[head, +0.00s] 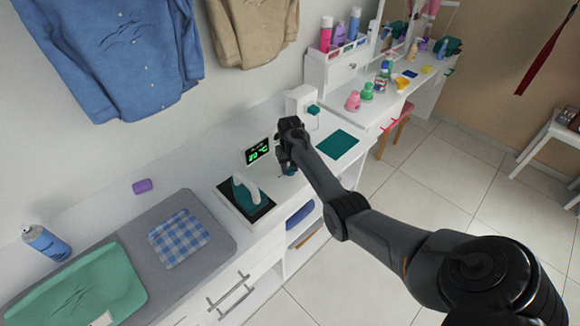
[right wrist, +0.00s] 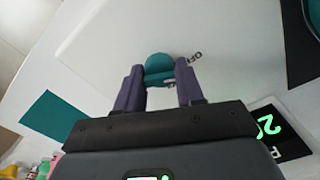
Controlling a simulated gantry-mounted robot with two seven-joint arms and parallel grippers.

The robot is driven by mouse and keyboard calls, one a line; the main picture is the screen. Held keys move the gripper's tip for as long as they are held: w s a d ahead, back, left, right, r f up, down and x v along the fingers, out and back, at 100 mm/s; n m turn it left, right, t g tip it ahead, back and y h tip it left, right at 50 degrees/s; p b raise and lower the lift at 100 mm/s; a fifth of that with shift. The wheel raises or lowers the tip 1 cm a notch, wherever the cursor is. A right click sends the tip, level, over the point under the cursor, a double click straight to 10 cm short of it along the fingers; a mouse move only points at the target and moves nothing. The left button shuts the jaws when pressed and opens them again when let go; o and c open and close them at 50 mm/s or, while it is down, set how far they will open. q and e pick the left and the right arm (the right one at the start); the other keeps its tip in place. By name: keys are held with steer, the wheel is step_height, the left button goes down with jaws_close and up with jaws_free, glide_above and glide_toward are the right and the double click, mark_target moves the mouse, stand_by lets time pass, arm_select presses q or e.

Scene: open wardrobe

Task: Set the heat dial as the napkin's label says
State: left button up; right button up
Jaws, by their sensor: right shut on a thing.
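The heat dial (right wrist: 160,67) is a round teal knob on a white surface, with the printed word OFF beside it. My right gripper (right wrist: 160,80) is shut on the dial, one finger on each side; in the head view the gripper (head: 289,168) hides most of it. A dark display (head: 257,151) beside it glows with green characters that look like 20 °C. The blue-and-white checked napkin (head: 178,239) lies on a grey pad (head: 222,243); I cannot read a label on it. My left gripper is not in view.
A teal iron (head: 248,193) stands on its dark rest, left of my right gripper. A green cloth (head: 85,285) and a spray can (head: 46,243) are further left. A teal mat (head: 338,145) lies to the right; bottles stand beyond. Shirts hang above.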

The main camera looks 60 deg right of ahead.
steer(key=m+p, duration=0.2)
steer(key=shift+r+m, duration=0.15)
steer(key=shift+m, duration=0.15)
steer(key=m+p, duration=0.1)
steer(key=m, duration=0.1)
steer(key=shift+m+p, duration=0.4)
steer(key=m, duration=0.3)
steer(key=shift+f+m+p, duration=0.2)
steer(key=shift+m+p, duration=0.1)
steer(key=m, duration=0.3)
steer(key=shift+m, duration=0.5)
steer(key=o, duration=1)
steer(key=shift+o, duration=0.2)
